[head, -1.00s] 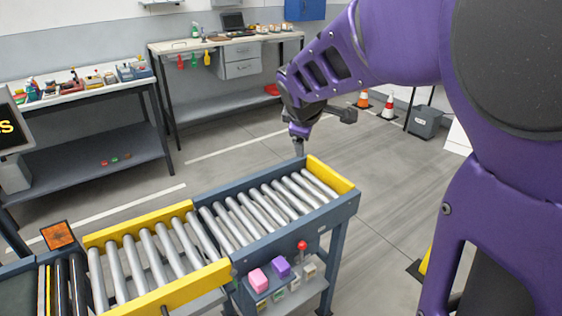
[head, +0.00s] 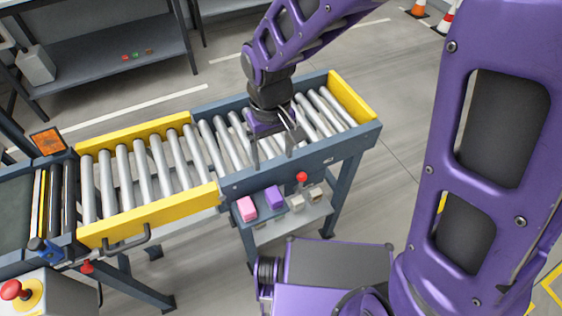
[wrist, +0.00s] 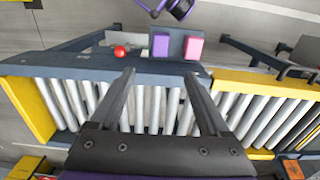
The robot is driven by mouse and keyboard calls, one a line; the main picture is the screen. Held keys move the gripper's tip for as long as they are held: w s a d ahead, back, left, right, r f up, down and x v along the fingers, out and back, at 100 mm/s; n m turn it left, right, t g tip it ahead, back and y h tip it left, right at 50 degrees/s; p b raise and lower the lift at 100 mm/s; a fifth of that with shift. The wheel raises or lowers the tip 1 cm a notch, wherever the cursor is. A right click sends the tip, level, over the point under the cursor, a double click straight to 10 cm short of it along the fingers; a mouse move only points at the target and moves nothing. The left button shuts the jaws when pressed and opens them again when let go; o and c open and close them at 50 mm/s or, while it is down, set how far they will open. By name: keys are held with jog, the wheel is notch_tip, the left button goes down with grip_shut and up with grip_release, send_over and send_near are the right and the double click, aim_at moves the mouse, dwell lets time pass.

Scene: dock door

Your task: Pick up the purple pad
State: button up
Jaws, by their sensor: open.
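The purple pad (head: 274,197) sits on a small grey shelf (head: 262,237) at the near side of the roller conveyor, just right of a pink pad (head: 246,208). In the wrist view the purple pad (wrist: 161,45) lies beyond the conveyor's edge, left of the pink pad (wrist: 193,48). My gripper (head: 273,161) is open and empty. It hangs over the conveyor rollers, pointing down, behind the purple pad in the head view. In the wrist view its two fingers (wrist: 158,80) stand apart over the rollers, with the purple pad ahead of the gap between them.
A red-knobbed lever (head: 301,178) rises beside the pads. Several small blocks (head: 306,200) lie right of them. The conveyor's side rail (head: 325,155) stands between my gripper and the shelf. Yellow guards (head: 150,218) flank the rollers on the left.

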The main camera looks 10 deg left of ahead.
aim_at(274, 194)
notch_tip(274, 194, down, 16)
jog(key=b, duration=0.3)
jog(key=shift+s+f, duration=0.15)
jog(key=shift+f, duration=0.05)
grip_shut()
dwell(0.3)
